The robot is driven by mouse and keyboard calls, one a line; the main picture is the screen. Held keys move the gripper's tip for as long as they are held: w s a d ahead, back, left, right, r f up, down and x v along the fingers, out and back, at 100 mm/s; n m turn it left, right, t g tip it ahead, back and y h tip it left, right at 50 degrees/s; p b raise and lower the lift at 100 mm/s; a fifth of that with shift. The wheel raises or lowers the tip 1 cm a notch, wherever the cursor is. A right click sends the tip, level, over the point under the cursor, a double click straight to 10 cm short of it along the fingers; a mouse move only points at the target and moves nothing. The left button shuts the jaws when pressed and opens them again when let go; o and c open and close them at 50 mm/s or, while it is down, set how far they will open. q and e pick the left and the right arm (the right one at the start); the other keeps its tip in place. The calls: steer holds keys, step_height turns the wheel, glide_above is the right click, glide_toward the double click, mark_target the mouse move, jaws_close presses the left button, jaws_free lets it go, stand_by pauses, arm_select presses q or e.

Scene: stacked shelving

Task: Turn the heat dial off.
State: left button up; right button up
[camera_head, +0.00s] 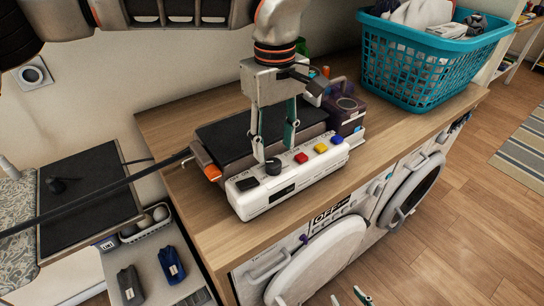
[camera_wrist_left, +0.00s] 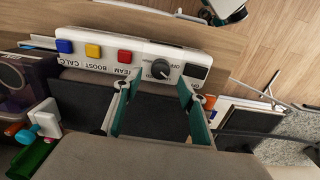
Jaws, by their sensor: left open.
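The heat dial (camera_head: 273,166) is a round black knob on the sloped white control panel (camera_head: 300,178) of the ironing station. In the left wrist view the dial (camera_wrist_left: 161,69) has a small white mark, with partly readable "OFF" lettering beside it; its exact setting is unclear. My left gripper (camera_head: 274,150) comes down from above, open, its fingertips just at the panel. In the left wrist view the dial lies between the two fingertips, but I cannot tell if either touches it. Two tips of my right gripper (camera_head: 348,297) show apart at the bottom edge, away from the panel.
Red (camera_head: 301,158), yellow (camera_head: 321,148) and blue (camera_head: 336,139) buttons sit right of the dial. A purple box-like appliance (camera_head: 346,112) and a teal laundry basket (camera_head: 420,75) stand behind. The wooden counter (camera_head: 205,225) is clear in front; a white machine door (camera_head: 320,262) hangs open below.

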mark_target(273, 162)
arm_select(q)
steer(key=shift+a+f, duration=0.1)
steer(key=shift+f, duration=2.05)
steer(key=shift+c, duration=0.4)
steer(key=c, duration=1)
steer(key=n, duration=0.3)
steer(key=shift+n+p, duration=0.3)
steer(key=shift+p, duration=0.1)
steer(key=n, duration=0.5)
steer(key=shift+n, duration=0.4)
